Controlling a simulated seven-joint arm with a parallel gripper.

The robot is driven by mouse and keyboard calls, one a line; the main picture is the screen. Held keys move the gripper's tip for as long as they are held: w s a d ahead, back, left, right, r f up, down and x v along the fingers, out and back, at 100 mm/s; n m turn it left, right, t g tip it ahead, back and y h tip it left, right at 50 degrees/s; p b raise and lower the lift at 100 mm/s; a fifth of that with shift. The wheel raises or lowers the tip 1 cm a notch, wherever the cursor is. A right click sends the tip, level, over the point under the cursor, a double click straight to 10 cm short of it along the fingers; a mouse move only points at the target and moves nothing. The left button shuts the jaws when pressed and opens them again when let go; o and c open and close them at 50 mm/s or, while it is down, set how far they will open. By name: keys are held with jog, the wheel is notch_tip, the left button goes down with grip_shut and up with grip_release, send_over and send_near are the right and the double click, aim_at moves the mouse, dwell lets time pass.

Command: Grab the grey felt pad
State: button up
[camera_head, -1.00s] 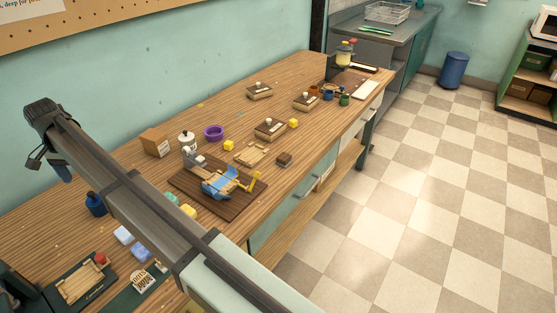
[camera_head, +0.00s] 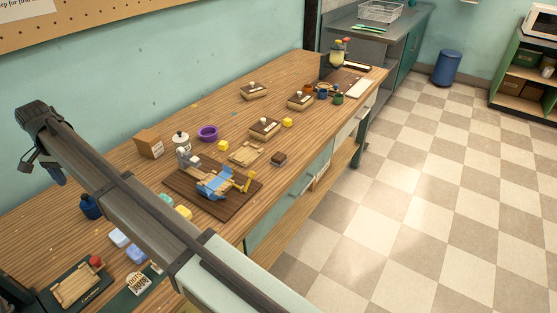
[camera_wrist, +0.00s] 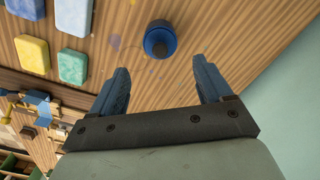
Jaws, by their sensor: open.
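I cannot make out a grey felt pad in either view. My gripper (camera_wrist: 162,76) shows in the wrist view with its two blue-grey fingers spread and nothing between them. It faces the wooden tabletop (camera_wrist: 215,32). A round blue bottle (camera_wrist: 161,40) stands just beyond the fingertips, near the middle of the gap, and is not gripped. In the head view the gripper (camera_head: 52,172) hangs at the left, near the wall, and the blue bottle (camera_head: 91,207) stands below it in the picture.
Several soap bars, including a blue one (camera_wrist: 73,16), lie left of the fingers in the wrist view. A dark wooden board (camera_head: 225,207) holds a blue-and-wood device (camera_head: 214,184). A cardboard box (camera_head: 149,143) and purple ring (camera_head: 208,133) stand behind. A wall borders the table's back.

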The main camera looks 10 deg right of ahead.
jog(key=w+d+r+m, duration=0.1)
jog(key=w+d+m, duration=0.1)
jog(key=w+d, duration=0.65)
jog(key=w+d+m, duration=0.1)
jog(key=w+d, duration=0.3)
jog(key=d, duration=0.9)
jog(key=w+d+r+m, duration=0.1)
jog(key=w+d+m, duration=0.1)
jog(key=w+d, duration=0.7)
jog(key=m, duration=2)
send_over(279, 156)
jog(key=f, duration=0.8)
jog(key=shift+s+d+f, duration=0.25)
jog(key=shift+d, duration=0.05)
jog(key=shift+w+a+f, duration=0.15)
jog(key=shift+w+f, duration=0.05)
jog(key=shift+f, duration=1.25)
jog(key=shift+w+a+f, duration=0.15)
jog(key=shift+f, duration=1.25)
